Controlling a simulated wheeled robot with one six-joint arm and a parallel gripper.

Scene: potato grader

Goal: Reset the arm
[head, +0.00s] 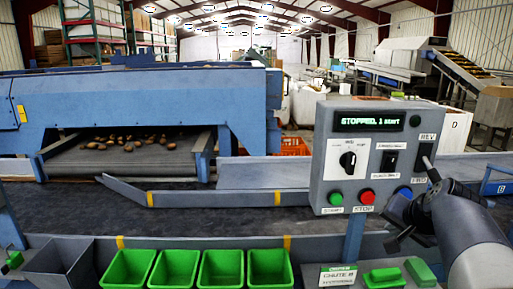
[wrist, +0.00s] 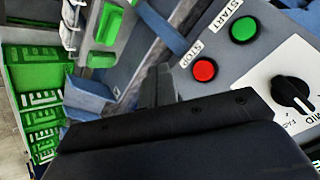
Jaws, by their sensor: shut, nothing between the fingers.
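My arm comes in from the right edge of the head view. My gripper (head: 398,240) is in front of the lower right of the grey control box (head: 328,165); its fingers are hard to make out there. In the wrist view my gripper (wrist: 158,88) is dark and shut, with nothing held. The box carries a green START button (head: 335,198), a red STOP button (head: 367,197) and a black speed knob (head: 348,160). These also show in the wrist view, at the right of my fingers. The display (head: 370,121) reads "STOPPED" and "start".
Several green bins (head: 187,268) and a grey chute (head: 60,268) line the front edge. A dark belt (head: 80,215) runs behind them. A blue machine (head: 130,100) with potatoes (head: 150,140) on its roller bed stands at the back left. Green blocks (head: 420,272) lie below my arm.

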